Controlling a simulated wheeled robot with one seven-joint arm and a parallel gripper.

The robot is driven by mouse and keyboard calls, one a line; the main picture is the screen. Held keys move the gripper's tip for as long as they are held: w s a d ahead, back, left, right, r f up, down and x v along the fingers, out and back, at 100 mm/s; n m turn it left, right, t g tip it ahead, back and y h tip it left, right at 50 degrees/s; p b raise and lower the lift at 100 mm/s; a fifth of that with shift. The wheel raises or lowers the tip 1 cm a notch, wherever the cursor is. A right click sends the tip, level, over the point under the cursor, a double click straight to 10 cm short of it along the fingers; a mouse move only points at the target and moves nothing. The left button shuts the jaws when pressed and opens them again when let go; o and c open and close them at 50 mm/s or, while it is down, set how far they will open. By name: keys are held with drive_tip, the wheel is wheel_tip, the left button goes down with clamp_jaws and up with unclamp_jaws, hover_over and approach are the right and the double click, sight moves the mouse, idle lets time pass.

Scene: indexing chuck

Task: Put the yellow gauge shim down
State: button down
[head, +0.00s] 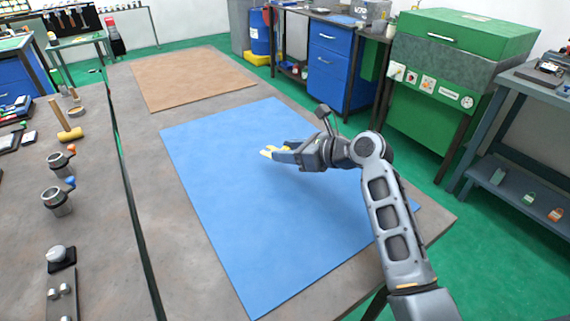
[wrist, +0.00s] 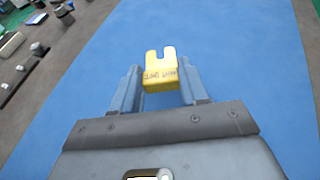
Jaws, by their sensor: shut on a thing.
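The yellow gauge shim (wrist: 161,72) is a small forked block with dark lettering on its near face. It sits between the two fingers of my gripper (wrist: 160,88) in the wrist view, with its prongs pointing away from the palm. In the head view my gripper (head: 272,154) is over the middle of the blue mat (head: 225,215), and the shim's yellow tip (head: 266,153) shows at its fingertips. My gripper is shut on the shim. I cannot tell exactly how high the shim is above the mat.
A brown mat (head: 190,76) lies farther back on the table. On the left bench are a mallet (head: 67,125), two grey cylindrical fixtures (head: 58,162) and a metal block with a knob (head: 59,256). The blue mat around my gripper is bare. A green cabinet (head: 440,90) stands beyond the table.

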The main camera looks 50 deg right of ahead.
sight(285, 174)
drive_tip(key=shift+w+a+f, duration=0.2)
drive_tip(key=shift+a+f, duration=0.15)
drive_tip(key=shift+a, duration=0.05)
drive_tip(key=shift+f, duration=1.85)
drive_tip(key=shift+f, duration=0.15)
drive_tip(key=c, duration=0.6)
unclamp_jaws()
